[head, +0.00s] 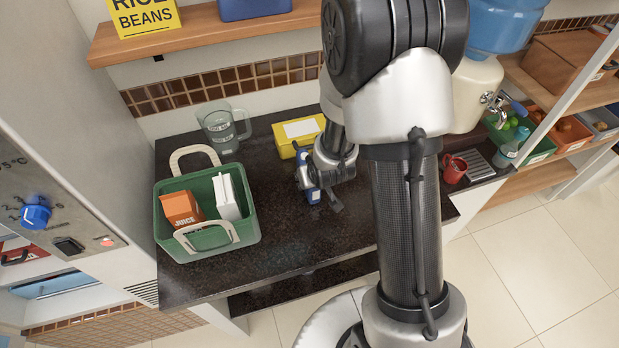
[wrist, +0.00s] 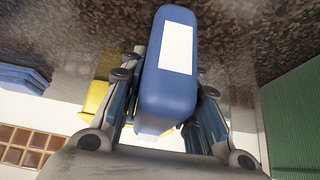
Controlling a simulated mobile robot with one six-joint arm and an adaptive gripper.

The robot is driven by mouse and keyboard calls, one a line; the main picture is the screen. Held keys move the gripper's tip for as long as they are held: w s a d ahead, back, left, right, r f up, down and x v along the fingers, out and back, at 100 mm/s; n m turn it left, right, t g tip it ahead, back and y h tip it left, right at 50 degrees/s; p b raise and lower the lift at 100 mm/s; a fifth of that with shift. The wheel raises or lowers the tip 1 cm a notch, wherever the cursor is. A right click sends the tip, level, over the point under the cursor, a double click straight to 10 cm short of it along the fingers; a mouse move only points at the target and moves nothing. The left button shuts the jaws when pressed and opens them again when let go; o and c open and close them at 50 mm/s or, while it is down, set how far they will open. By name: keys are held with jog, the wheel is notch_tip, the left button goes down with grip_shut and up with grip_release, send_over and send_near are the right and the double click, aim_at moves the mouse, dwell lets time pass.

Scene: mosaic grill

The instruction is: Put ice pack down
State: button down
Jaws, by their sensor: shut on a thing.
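The ice pack (wrist: 168,85), a blue block with a white label, is between the two fingers of my gripper (wrist: 166,95) in the wrist view. In the head view my gripper (head: 318,191) is low over the dark counter, and a blue part of the ice pack (head: 313,194) shows at its fingers. My gripper is shut on the pack. My arm hides part of the area around it. I cannot tell whether the pack touches the counter (head: 290,250).
A green basket (head: 250,236) with a juice carton (head: 181,209) and a white carton (head: 226,197) stands to the left. A clear pitcher (head: 221,130) and a yellow box (head: 291,127) stand behind. A red mug (head: 453,168) is at right. The front counter is clear.

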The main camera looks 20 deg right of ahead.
jog(key=c, duration=1.2)
grip_release()
